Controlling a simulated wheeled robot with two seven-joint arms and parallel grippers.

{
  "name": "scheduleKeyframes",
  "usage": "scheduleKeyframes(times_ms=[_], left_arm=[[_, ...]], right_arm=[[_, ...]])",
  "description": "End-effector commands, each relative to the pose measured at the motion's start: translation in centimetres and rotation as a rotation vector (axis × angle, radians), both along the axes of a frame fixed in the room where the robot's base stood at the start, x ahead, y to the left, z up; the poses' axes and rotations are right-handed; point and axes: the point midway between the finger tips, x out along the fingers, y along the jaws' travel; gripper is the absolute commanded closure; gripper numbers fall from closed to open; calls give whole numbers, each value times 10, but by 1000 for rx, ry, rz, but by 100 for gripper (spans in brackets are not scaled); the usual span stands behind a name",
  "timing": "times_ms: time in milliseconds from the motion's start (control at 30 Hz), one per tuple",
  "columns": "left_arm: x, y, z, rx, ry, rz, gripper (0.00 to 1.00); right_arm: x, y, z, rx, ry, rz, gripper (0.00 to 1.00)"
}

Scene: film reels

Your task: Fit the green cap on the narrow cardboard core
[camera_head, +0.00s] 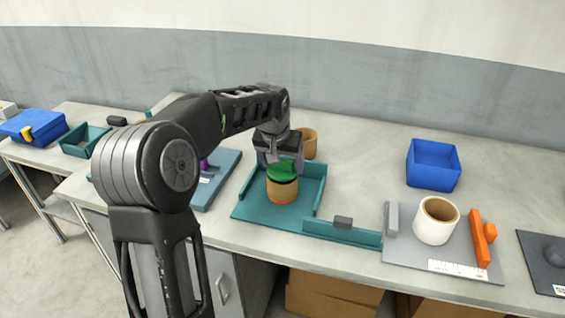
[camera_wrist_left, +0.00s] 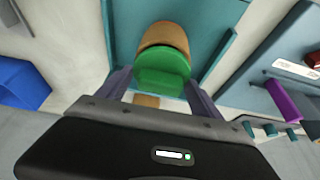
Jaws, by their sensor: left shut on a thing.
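A tan cardboard core (camera_head: 283,191) stands upright in the teal open-sided tray (camera_head: 318,185). The green cap (camera_head: 283,172) is at its top end, with a dark band showing between them; I cannot tell whether the cap is seated or just above. My left gripper (camera_head: 279,159) comes down from behind and is shut on the green cap. In the left wrist view the cap (camera_wrist_left: 162,68) sits between the two fingers (camera_wrist_left: 160,92), overlapping the core (camera_wrist_left: 165,35). My right gripper is not in view.
Another cardboard core (camera_head: 309,144) stands behind the tray. A blue bin (camera_head: 433,178) is at the back right. A white roll (camera_head: 434,232) stands on a grey board (camera_head: 400,250) with an orange block (camera_head: 480,245). A blue board (camera_head: 220,180) lies left. Bench between tray and bin is clear.

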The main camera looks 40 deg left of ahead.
Motion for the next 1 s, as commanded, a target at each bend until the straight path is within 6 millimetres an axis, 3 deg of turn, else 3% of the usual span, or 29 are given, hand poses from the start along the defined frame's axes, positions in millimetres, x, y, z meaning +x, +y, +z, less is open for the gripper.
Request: scheduleKeyframes(times_ms=[767, 800, 900, 1000], left_arm=[[0, 0, -11, 0, 0, 0, 65], [0, 0, -10, 0, 0, 0, 23], [0, 0, -10, 0, 0, 0, 16], [0, 0, -10, 0, 0, 0, 16]], right_arm=[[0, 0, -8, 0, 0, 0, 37], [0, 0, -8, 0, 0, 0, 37], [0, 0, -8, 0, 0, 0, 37], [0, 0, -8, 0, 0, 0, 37]])
